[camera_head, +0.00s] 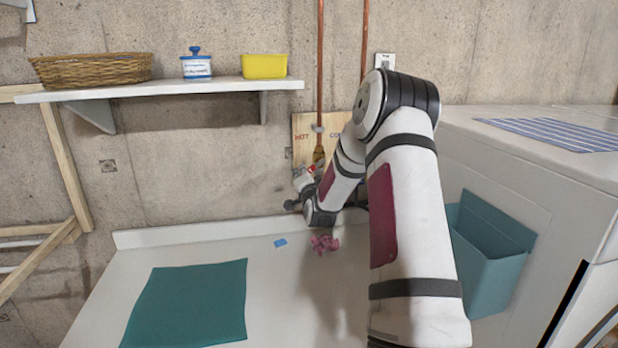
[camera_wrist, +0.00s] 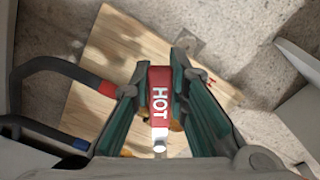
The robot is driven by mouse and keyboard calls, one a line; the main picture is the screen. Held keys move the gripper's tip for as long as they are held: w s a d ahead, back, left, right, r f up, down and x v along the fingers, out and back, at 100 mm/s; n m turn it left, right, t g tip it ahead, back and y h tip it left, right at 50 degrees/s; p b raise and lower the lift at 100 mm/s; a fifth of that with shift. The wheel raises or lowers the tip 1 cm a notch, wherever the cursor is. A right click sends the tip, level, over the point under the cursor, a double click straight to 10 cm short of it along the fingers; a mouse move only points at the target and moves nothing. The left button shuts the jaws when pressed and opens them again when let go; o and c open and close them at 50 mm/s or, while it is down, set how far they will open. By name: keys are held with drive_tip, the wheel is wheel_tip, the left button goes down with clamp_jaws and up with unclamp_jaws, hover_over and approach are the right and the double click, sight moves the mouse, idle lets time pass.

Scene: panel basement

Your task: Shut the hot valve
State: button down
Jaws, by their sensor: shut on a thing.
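The hot valve's red handle (camera_wrist: 160,98), lettered HOT, shows in the wrist view between the two teal fingers of my gripper (camera_wrist: 162,100). My gripper is shut on the handle. A little brass shows behind the handle; the rest of the valve body is hidden. In the head view my gripper (camera_head: 304,190) is at the wooden panel (camera_head: 304,130) marked HOT on its left side. My arm covers much of the panel's right side, and the cold valve cannot be made out there.
Copper pipes (camera_head: 320,60) run down the wall to the panel. A shelf (camera_head: 180,90) holds a basket, a jar and a yellow tub. Below are a white top with a teal mat (camera_head: 190,300), a pink cloth (camera_head: 323,243) and a blue piece (camera_head: 280,243). A white appliance (camera_head: 500,160) stands right.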

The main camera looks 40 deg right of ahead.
drive_tip(key=r+m+p, duration=0.1)
drive_tip(key=r+m, duration=0.1)
drive_tip(key=m, duration=0.1)
drive_tip(key=shift+w+a+r+m+p, duration=0.1)
drive_tip(key=shift+a+r+m+p, duration=0.05)
drive_tip(key=shift+a+m+p, duration=0.2)
drive_tip(key=shift+w+a+r+m+p, duration=0.1)
drive_tip(key=shift+r+m+p, duration=0.8)
drive_tip(key=shift+m, duration=0.55)
drive_tip(key=c, duration=1.5)
unclamp_jaws()
drive_tip(key=v, duration=1.2)
drive_tip(key=shift+w, duration=0.1)
